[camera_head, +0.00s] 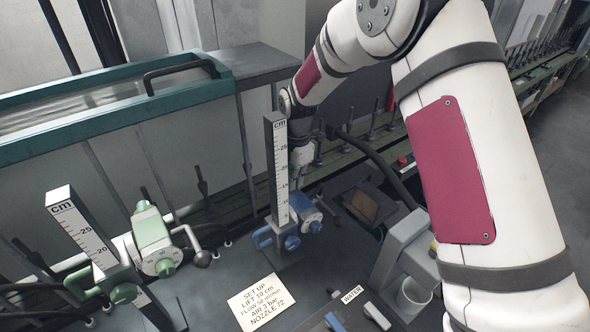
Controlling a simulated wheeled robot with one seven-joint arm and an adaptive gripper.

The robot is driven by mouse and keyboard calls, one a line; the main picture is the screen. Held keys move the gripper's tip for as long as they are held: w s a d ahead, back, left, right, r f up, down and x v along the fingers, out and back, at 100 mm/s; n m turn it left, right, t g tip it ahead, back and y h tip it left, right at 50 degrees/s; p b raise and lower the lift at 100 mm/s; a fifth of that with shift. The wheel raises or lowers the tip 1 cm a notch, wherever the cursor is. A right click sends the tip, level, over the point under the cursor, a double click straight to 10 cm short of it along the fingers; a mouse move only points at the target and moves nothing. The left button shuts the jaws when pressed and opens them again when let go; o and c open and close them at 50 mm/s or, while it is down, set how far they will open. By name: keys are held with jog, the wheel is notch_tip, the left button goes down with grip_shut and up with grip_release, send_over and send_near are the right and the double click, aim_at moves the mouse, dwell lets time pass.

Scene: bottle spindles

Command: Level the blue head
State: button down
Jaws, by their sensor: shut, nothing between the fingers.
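The blue head (308,219) is a small blue-grey body with a round face and knob. It sits low on the right side of an upright post with a white cm scale (279,165). Blue clamp knobs (265,239) are at the post's foot. I cannot tell how far the head is tilted. My gripper (302,186) points down just right of the post, above and behind the blue head. It is shut and empty; its fingertips are small and partly hidden, and I cannot tell whether they touch the head.
A green head (151,242) with a dark ball-ended lever and its own scale post (80,228) stand at left. A set-up card (262,303) lies in front. A grey bracket (398,252) with a cup (413,296) and a WATER label (351,294) are at front right.

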jog(key=shift+f, duration=0.2)
jog(key=shift+w+a+f+b, duration=0.15)
jog(key=shift+w+f+b, duration=0.05)
jog(key=shift+f+b, duration=0.45)
jog(key=shift+r, duration=0.2)
